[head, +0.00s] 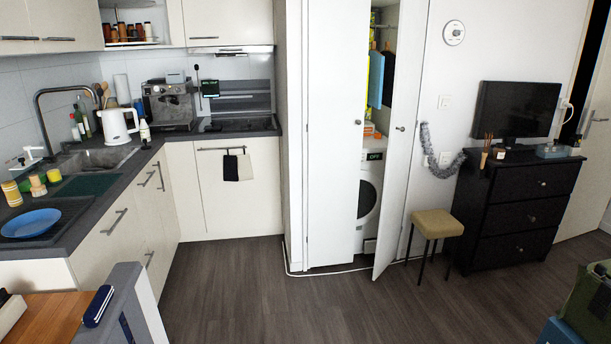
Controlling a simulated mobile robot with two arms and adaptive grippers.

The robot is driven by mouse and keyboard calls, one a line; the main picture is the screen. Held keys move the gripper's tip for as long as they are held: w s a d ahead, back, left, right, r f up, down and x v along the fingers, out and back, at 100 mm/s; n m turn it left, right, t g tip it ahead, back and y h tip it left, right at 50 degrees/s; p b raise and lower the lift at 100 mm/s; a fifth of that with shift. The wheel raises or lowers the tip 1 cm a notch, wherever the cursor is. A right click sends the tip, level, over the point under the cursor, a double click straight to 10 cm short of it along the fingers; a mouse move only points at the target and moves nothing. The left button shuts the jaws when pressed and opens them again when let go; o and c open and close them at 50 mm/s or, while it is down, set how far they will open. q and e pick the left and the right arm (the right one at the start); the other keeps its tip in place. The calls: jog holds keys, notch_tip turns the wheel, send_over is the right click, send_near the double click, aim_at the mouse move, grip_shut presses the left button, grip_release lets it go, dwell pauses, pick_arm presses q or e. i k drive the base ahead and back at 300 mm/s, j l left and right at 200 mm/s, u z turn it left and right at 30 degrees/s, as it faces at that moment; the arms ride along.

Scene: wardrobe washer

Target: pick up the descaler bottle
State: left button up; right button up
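I cannot single out the descaler bottle for certain. A small white bottle (145,131) with a dark top stands on the counter beside the white kettle (118,126). Several other bottles (80,121) stand at the back left, by the sink. In the partly open wardrobe, small orange and yellow items (369,129) sit above the white washing machine (369,200); they are too small to identify. The left door hides part of the wardrobe's inside. Neither of my grippers is in view.
The wardrobe's right door (402,130) stands open into the room. A stool (437,224) and a black dresser (517,212) stand to its right. A wooden table top (45,318) is at the lower left. The middle floor (290,308) is clear.

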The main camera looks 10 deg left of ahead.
aim_at(144, 129)
jog(key=i+u, duration=0.15)
jog(key=i, duration=0.9)
jog(key=i+u, duration=0.15)
jog(key=i, duration=0.95)
jog(key=i+j+u, duration=0.3)
jog(key=i+u, duration=0.15)
jog(key=i, duration=0.25)
jog(key=i+u, duration=0.45)
jog(key=i, duration=0.3)
jog(key=i+l+u, duration=0.25)
jog(key=i+u, duration=0.25)
jog(key=i, duration=0.25)
